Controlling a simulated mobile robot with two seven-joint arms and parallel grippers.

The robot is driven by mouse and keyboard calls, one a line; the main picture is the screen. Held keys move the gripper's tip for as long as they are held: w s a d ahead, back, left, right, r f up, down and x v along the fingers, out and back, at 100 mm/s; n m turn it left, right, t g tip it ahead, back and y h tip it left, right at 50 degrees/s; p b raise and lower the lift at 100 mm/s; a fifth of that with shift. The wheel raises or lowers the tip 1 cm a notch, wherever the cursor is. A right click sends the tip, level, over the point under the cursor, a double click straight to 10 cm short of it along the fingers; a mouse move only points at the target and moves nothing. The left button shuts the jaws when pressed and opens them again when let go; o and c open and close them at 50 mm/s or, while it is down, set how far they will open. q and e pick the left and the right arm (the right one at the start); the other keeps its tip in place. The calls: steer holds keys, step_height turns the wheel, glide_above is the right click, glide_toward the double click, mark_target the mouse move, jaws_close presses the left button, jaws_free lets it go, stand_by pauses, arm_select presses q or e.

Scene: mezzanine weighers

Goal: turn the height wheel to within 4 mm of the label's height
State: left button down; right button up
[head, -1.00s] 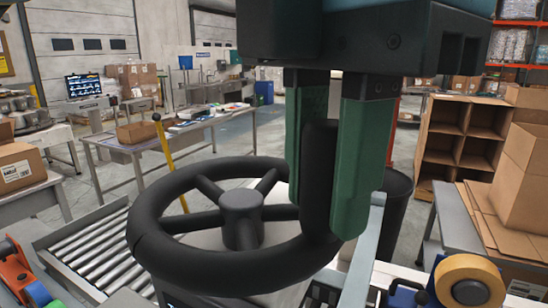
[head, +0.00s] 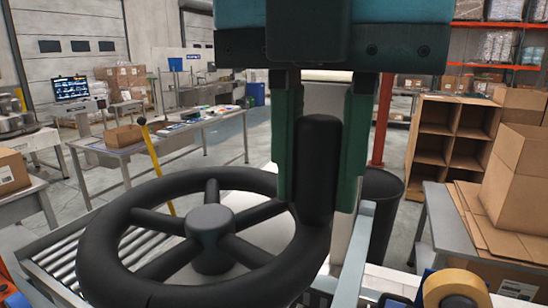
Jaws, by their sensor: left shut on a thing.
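The black height wheel (head: 208,238) with its spokes and round hub fills the lower middle of the head view. An upright black handle (head: 318,165) stands on its right-hand rim. My left gripper (head: 319,203) points down with one green finger on each side of the handle and is shut on it. My right gripper is out of view. I cannot make out a height label or a scale reading in this view.
A roller conveyor (head: 60,270) lies left of the wheel, with a yellow lever (head: 155,160) behind it. A tape roll (head: 455,288) is at the lower right. A dark bin (head: 380,205) and a table with cardboard (head: 440,225) stand to the right.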

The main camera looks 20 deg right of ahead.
arm_select(q)
steer(key=shift+w, duration=0.1)
stand_by(0.3)
steer(key=c, duration=1.2)
jaws_free()
